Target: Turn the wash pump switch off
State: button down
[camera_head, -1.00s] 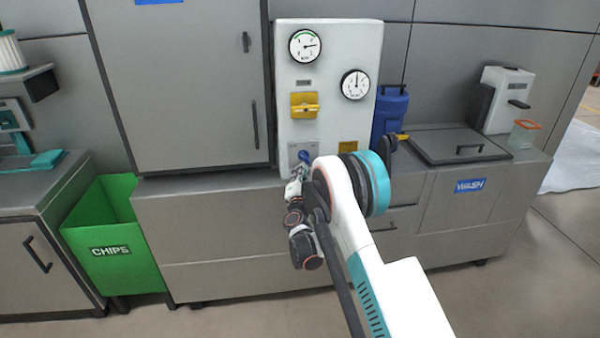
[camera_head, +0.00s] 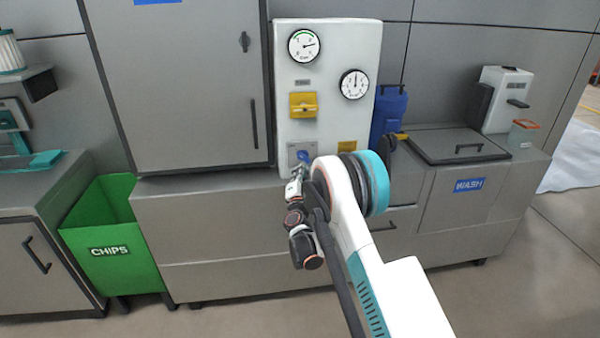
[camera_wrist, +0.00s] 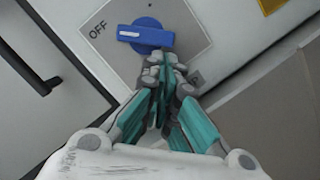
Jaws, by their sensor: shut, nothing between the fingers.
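The wash pump switch is a blue rotary knob (camera_wrist: 146,35) on a grey square plate (camera_wrist: 185,22) low on the white panel. In the wrist view the knob's white mark is at its left end, beside the printed word OFF. My gripper (camera_wrist: 166,62) is shut and empty, its fingertips just below the knob, touching it or very close; I cannot tell which. In the head view the knob (camera_head: 303,156) shows small above my gripper (camera_head: 298,172), and my arm hides part of the panel's lower right.
The white panel (camera_head: 340,45) also carries two round gauges and a yellow switch (camera_head: 303,105). A blue pump unit (camera_head: 389,112) stands at its right, behind the wash tank lid (camera_head: 450,146). A green chips bin (camera_head: 100,215) stands at the left. The floor in front is clear.

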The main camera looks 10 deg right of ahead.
jog(key=shift+a+f, duration=0.4)
jog(key=s+a+f, duration=0.3)
jog(key=s+f, duration=0.1)
jog(key=s, duration=0.5)
jog(key=shift+s+a, duration=0.35)
jog(key=shift+a, duration=0.05)
jog(key=shift+r, duration=0.1)
